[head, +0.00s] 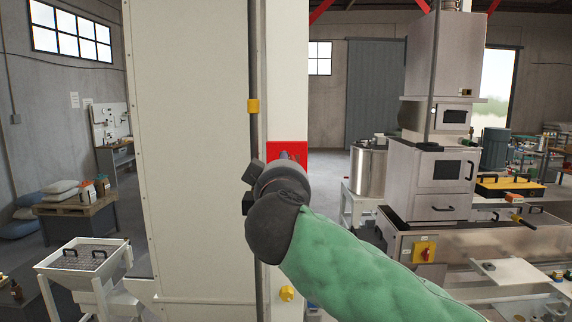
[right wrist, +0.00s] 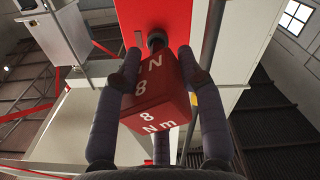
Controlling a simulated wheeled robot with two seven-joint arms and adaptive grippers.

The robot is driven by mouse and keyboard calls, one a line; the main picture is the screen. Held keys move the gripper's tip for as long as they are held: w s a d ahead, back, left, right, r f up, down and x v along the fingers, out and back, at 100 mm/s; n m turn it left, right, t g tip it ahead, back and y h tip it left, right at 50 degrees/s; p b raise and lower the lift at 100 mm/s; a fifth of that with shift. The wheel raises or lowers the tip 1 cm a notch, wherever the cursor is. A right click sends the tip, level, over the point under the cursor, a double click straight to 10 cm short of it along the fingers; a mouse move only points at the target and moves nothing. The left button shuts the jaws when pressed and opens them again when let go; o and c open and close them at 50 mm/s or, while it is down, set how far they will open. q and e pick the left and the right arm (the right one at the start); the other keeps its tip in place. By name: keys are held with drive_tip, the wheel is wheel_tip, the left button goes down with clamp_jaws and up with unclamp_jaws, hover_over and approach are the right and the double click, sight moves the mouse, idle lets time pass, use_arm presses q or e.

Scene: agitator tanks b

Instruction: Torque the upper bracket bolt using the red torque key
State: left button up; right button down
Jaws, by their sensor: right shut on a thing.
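The red torque key (right wrist: 152,108) is a red block with white "8 Nm" lettering in the right wrist view. My right gripper (right wrist: 158,66) is shut on it, with one dark finger on each side. A dark round piece (right wrist: 157,40) lies between the key's far end and the red panel (right wrist: 165,14); I cannot tell whether it is the bolt or the key's tip, or whether they touch. In the head view the red panel (head: 288,147) is on the pale column, and my right arm and wrist hide the key and bolt. My left gripper is not in view.
A dark vertical pipe (head: 254,60) with a yellow fitting (head: 252,106) runs beside my right wrist, in front of a tall pale cabinet (head: 190,120). Right stand a steel tank (head: 369,172) and a machine (head: 440,175).

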drive_tip(key=shift+m+b, duration=0.7)
drive_tip(key=shift+b, duration=0.2)
drive_tip(key=shift+b, duration=0.35)
drive_tip(key=shift+m+b, duration=0.95)
drive_tip(key=shift+m, duration=0.15)
drive_tip(key=shift+m+b, duration=0.3)
drive_tip(key=shift+b, duration=0.05)
drive_tip(key=shift+m+b, duration=0.35)
drive_tip(key=shift+m, duration=0.05)
drive_tip(key=shift+r+m+b, duration=0.1)
drive_tip(key=shift+m+b, duration=0.9)
drive_tip(key=shift+m, duration=0.2)
drive_tip(key=shift+n, duration=0.4)
drive_tip(key=shift+s, duration=0.15)
drive_tip(key=shift+s+b, duration=0.35)
drive_tip(key=shift+s, duration=0.1)
